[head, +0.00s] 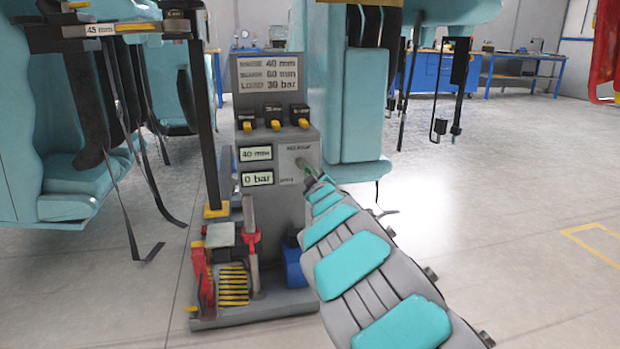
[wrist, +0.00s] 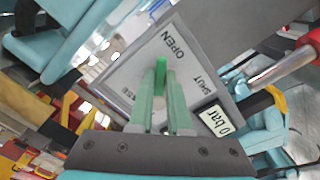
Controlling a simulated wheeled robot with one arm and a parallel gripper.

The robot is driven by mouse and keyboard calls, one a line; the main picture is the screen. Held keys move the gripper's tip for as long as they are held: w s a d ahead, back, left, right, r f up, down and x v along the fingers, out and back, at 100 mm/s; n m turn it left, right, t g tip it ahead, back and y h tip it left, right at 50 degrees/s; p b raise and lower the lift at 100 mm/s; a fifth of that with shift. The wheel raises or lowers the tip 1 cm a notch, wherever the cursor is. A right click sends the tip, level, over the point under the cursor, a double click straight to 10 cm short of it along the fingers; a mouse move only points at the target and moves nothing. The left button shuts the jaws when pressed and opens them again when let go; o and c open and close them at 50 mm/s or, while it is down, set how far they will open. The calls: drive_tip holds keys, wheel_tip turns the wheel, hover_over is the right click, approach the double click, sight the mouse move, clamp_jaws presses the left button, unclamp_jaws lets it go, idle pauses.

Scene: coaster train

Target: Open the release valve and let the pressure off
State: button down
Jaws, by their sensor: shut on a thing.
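The release valve's green handle (wrist: 161,63) shows in the wrist view in front of a light plate marked OPEN and SHUT. My gripper (wrist: 163,82) has its green fingers closed around the handle. Its visible end lies nearer the OPEN word (wrist: 172,48) than the SHUT word (wrist: 201,84), though the fingers hide much of it. The pressure display (head: 257,179) reads 0 bar, and it shows in the wrist view (wrist: 217,120) too. In the head view my gripper (head: 311,172) reaches the valve plate (head: 292,164) on the grey console (head: 285,205), and the handle is mostly hidden.
A placard (head: 268,75) lists settings, with LOAD 30 bar. Below it are yellow-tipped levers (head: 275,124) and a 40 mm display (head: 256,153). A red tool (head: 201,275) and striped block (head: 234,285) sit at the base. Teal seats (head: 75,180) hang nearby; floor at right is clear.

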idle(0.4)
drive_tip(key=c, duration=0.9)
unclamp_jaws()
drive_tip(key=shift+o, duration=0.2)
drive_tip(key=v, duration=0.7)
drive_tip(key=shift+s+p, duration=0.3)
drive_tip(key=shift+s, duration=0.1)
drive_tip(key=shift+d, duration=0.15)
